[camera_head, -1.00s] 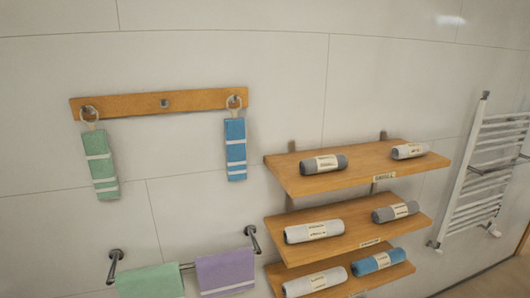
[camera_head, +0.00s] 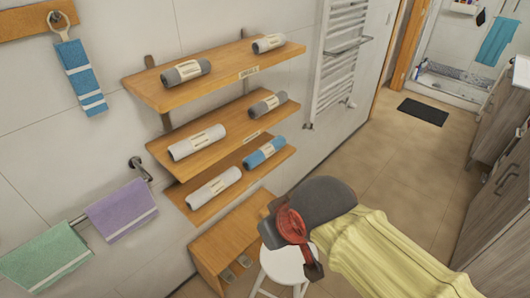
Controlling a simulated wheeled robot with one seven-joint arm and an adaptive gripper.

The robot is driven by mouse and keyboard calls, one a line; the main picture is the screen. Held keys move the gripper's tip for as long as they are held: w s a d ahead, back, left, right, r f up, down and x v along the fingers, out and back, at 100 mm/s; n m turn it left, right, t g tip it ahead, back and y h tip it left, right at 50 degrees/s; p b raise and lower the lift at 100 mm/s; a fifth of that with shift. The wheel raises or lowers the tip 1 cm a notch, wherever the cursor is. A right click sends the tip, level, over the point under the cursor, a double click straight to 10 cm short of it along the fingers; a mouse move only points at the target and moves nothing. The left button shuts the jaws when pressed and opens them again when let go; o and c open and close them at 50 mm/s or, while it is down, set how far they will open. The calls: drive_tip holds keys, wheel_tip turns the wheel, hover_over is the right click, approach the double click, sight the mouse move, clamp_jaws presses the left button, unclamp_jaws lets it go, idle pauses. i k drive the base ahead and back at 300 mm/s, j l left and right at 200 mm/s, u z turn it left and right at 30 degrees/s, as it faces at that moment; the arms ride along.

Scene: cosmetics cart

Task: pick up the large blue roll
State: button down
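A blue roll (camera_head: 265,151) with a pale label band lies on the right part of the lowest of three wooden wall shelves. A white roll (camera_head: 214,188) lies to its left on that same shelf, apart from it. It is the only blue roll that I see.
Grey and white rolls lie on the upper shelf (camera_head: 150,92) and middle shelf (camera_head: 235,122). Open floor (camera_head: 395,150) lies to the right.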

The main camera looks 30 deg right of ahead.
sight(253, 161)
drive_tip(key=k+l+u, duration=0.1)
drive_tip(key=l, duration=0.3)
drive_tip(key=k+l+u, duration=0.15)
drive_tip(key=l, duration=0.3)
drive_tip(key=k+l+u, duration=0.1)
drive_tip(key=k+l, duration=0.2)
drive_tip(key=i+l+u, duration=0.2)
drive_tip(key=l+u, duration=0.15)
drive_tip(key=l, duration=0.5)
drive_tip(key=l+u, duration=0.35)
drive_tip(key=l, duration=0.55)
drive_tip(key=l+u, duration=0.3)
drive_tip(key=l, duration=0.65)
drive_tip(key=i+l+u, duration=0.1)
drive_tip(key=l, duration=0.4)
drive_tip(key=i+l+u, duration=0.1)
drive_tip(key=l, duration=0.35)
drive_tip(key=i+l+u, duration=0.15)
drive_tip(key=l, duration=0.35)
drive_tip(key=l+u, duration=0.1)
drive_tip(key=l, duration=0.4)
drive_tip(key=i+j, duration=0.4)
drive_tip(key=j, duration=0.15)
